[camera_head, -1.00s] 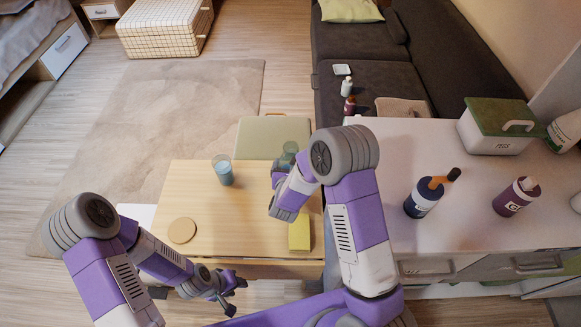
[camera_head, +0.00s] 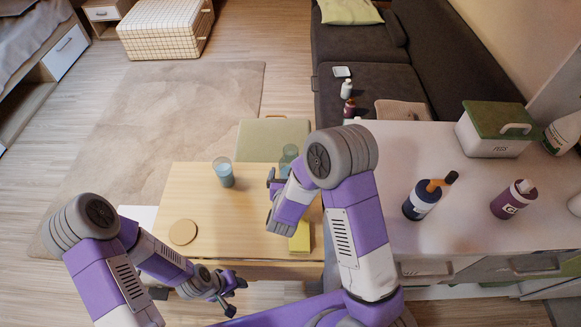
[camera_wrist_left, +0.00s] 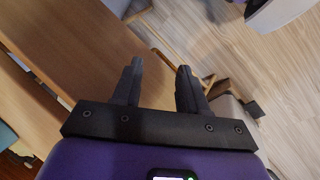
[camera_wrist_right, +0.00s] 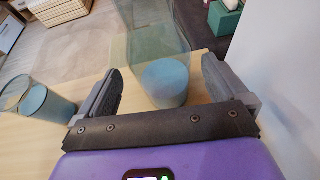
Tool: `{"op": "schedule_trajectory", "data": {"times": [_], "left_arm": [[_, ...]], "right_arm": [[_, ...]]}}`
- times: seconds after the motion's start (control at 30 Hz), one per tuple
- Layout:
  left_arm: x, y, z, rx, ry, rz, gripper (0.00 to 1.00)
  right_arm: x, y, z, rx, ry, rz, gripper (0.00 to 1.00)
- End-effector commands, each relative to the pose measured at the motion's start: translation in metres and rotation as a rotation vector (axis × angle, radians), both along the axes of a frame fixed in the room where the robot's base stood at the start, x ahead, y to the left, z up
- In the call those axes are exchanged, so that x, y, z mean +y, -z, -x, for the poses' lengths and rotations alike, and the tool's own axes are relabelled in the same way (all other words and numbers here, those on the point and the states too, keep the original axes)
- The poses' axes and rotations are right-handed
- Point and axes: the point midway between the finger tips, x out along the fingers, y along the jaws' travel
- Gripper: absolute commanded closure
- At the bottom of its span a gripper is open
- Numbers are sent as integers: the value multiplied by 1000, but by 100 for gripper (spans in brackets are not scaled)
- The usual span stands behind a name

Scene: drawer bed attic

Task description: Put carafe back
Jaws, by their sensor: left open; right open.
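The carafe (camera_head: 289,153) is clear glass with blue liquid at its bottom. It stands at the far right of the light wooden table (camera_head: 215,205), partly hidden behind my right arm. In the right wrist view the carafe (camera_wrist_right: 160,45) stands upright just beyond and between the fingers of my right gripper (camera_wrist_right: 160,95). That gripper is open, with no clear contact. My left gripper (camera_head: 232,298) is open and empty near the table's front edge. It also shows in the left wrist view (camera_wrist_left: 158,75). A round wooden coaster (camera_head: 183,232) lies bare on the table's left side.
A glass with blue liquid (camera_head: 223,172) stands left of the carafe. A yellow block (camera_head: 300,238) lies at the table's right. A white cabinet (camera_head: 400,160) with bottles and a green-lidded box (camera_head: 490,135) stands to the right. A green-topped seat (camera_head: 270,136) is behind the table.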

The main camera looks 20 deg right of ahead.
Motion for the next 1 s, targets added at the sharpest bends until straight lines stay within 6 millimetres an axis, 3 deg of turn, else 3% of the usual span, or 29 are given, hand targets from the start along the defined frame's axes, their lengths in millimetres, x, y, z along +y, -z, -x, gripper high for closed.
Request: {"op": "schedule_trajectory", "data": {"times": [0.2,0.4,1.0], "left_arm": [[0,-10,0,0,0,0,57],[0,-13,0,0,0,0,57],[0,-13,0,0,0,0,57]], "right_arm": [[15,-20,41,0,-4,1,0],[23,-27,61,1,-1,-1,0],[24,-28,65,0,0,0,0]]}}
